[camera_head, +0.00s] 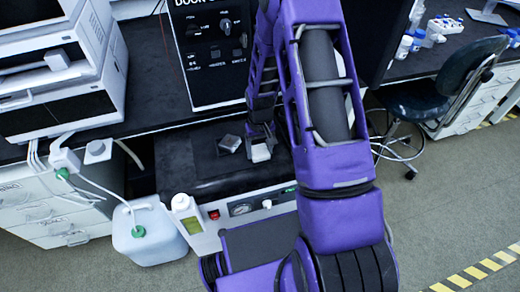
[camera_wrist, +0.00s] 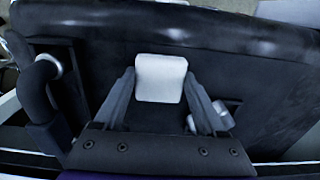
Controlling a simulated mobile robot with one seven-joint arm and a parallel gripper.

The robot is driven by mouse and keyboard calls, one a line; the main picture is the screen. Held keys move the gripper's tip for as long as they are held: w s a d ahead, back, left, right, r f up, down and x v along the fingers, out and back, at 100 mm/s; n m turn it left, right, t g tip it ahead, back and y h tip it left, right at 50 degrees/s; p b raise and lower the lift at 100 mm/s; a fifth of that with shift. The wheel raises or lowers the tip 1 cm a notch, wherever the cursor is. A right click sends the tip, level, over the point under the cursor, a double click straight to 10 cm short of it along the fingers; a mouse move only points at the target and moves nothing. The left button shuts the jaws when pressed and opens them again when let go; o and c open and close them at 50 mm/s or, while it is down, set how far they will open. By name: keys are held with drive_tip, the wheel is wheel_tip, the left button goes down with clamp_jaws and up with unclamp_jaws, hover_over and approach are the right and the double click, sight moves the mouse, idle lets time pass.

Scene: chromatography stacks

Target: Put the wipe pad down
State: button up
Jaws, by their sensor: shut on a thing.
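The wipe pad (camera_wrist: 160,78) is a small white block with rounded corners. In the wrist view it sits between the fingertips of my gripper (camera_wrist: 160,84), which is shut on it. In the head view the pad (camera_head: 261,153) shows below my gripper (camera_head: 259,138), over the dark top (camera_head: 183,168) of a low bench unit. I cannot tell whether the pad touches that top. My arm hides part of the area to its right.
A small grey metallic piece (camera_head: 229,143) lies just left of the pad; it shows partly behind the right finger in the wrist view (camera_wrist: 229,106). A black control panel (camera_head: 212,50) stands behind. A white jug (camera_head: 148,232) and a bottle (camera_head: 186,212) stand front left. Bare dark surface lies left.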

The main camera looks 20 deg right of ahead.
sight(260, 152)
drive_tip(key=o, duration=1.3)
drive_tip(key=shift+f, duration=0.1)
drive_tip(key=shift+c, duration=0.2)
wheel_tip(260, 152, up, 12)
drive_tip(key=p, duration=0.1)
drive_tip(key=shift+r, duration=0.2)
